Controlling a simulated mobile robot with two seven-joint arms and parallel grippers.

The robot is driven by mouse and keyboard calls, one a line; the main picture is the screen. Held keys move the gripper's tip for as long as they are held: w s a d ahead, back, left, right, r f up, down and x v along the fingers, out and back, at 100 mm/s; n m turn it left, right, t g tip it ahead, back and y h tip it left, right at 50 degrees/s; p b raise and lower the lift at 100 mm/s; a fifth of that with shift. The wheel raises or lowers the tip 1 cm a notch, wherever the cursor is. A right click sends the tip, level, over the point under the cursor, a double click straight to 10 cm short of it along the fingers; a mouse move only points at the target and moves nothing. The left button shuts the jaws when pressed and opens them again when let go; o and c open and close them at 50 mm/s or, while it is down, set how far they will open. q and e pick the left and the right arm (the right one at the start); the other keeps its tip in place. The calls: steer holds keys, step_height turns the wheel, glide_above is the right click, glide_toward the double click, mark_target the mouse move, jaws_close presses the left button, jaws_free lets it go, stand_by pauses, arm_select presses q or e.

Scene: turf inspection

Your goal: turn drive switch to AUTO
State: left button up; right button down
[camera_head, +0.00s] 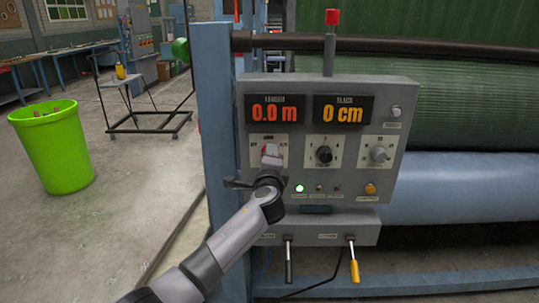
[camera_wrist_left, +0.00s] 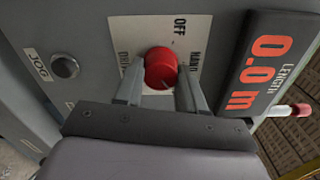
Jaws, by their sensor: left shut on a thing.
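The drive switch is a red round knob (camera_head: 270,150) on a pale label plate at the left of the grey control panel (camera_head: 225,83). In the left wrist view the red knob (camera_wrist_left: 161,66) sits between the two fingers of my left gripper (camera_wrist_left: 161,80), which is shut on it. The plate (camera_wrist_left: 190,35) reads OFF, with DRIVE and part of another word beside the knob; no AUTO mark is readable. In the head view my left gripper (camera_head: 269,165) partly covers the knob. The knob's pointing direction is unclear. My right gripper is not in view.
The panel has a red length display (camera_head: 273,109), a yellow slack display (camera_head: 343,110), a black dial (camera_head: 324,154), a grey knob (camera_head: 380,154), and two levers below (camera_head: 354,265). A JOG button (camera_wrist_left: 65,66) is near my gripper. A green bin (camera_head: 52,147) stands left.

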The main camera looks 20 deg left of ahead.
arm_select(q)
steer(key=shift+f+m, duration=0.1)
steer(key=shift+m, duration=0.6)
steer(key=o, duration=1.1)
steer(key=shift+c, duration=0.2)
steer(key=v, duration=0.7)
steer(key=shift+s, duration=0.1)
